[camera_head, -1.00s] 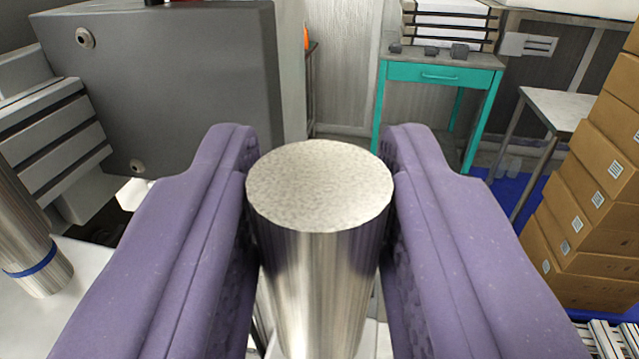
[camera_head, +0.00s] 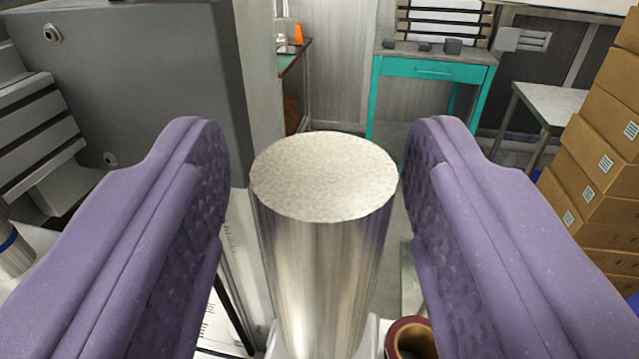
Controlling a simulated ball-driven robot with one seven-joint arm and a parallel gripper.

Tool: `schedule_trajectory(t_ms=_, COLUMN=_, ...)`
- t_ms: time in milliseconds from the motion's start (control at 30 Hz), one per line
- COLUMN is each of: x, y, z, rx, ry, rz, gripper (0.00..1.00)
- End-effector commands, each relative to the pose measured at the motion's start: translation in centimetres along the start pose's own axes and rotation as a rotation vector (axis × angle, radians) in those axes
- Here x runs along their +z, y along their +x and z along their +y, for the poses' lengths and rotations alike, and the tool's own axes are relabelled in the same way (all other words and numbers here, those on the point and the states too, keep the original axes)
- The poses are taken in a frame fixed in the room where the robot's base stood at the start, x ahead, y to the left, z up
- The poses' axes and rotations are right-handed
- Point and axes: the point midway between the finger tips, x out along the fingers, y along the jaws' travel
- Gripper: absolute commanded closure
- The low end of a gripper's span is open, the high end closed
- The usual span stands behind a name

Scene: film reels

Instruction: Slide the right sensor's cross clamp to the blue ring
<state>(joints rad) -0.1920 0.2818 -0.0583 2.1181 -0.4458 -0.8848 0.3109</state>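A shiny metal cylinder (camera_head: 322,250) with a flat speckled top stands upright between the purple fingers of my gripper (camera_head: 318,215). My gripper is open, with a clear gap on both sides of the cylinder. At the far left edge, a second metal post (camera_head: 14,262) carries a blue ring (camera_head: 8,241); most of it is cut off by the frame. Pale grey parts show low around the cylinder's foot. I cannot tell whether they belong to the cross clamp, and no sensor can be made out.
A large dark grey box (camera_head: 135,80) stands at the left. A dark red roll (camera_head: 410,338) sits low beside the right finger. Behind are a teal table (camera_head: 432,70), a grey table (camera_head: 550,103) and stacked cardboard boxes (camera_head: 595,155) at the right.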

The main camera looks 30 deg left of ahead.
Motion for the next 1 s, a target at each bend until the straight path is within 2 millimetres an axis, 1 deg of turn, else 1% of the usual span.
schedule_trajectory(t_ms=67, x=0.0, y=-0.2, z=0.0, rx=0.000, ry=0.000, rz=0.000, gripper=0.47)
schedule_trajectory(t_ms=167, x=-0.1, y=-1.3, z=0.1, rx=0.002, ry=0.000, rz=0.000, gripper=0.47)
schedule_trajectory(t_ms=400, x=-0.1, y=-5.8, z=0.1, rx=0.002, ry=0.000, rz=-0.001, gripper=0.47)
schedule_trajectory(t_ms=533, x=0.0, y=-7.3, z=0.1, rx=0.001, ry=0.000, rz=-0.001, gripper=0.47)
schedule_trajectory(t_ms=667, x=0.0, y=-7.8, z=0.0, rx=0.000, ry=0.000, rz=0.000, gripper=0.47)
schedule_trajectory(t_ms=1000, x=0.0, y=-7.8, z=0.0, rx=0.000, ry=0.000, rz=0.000, gripper=0.47)
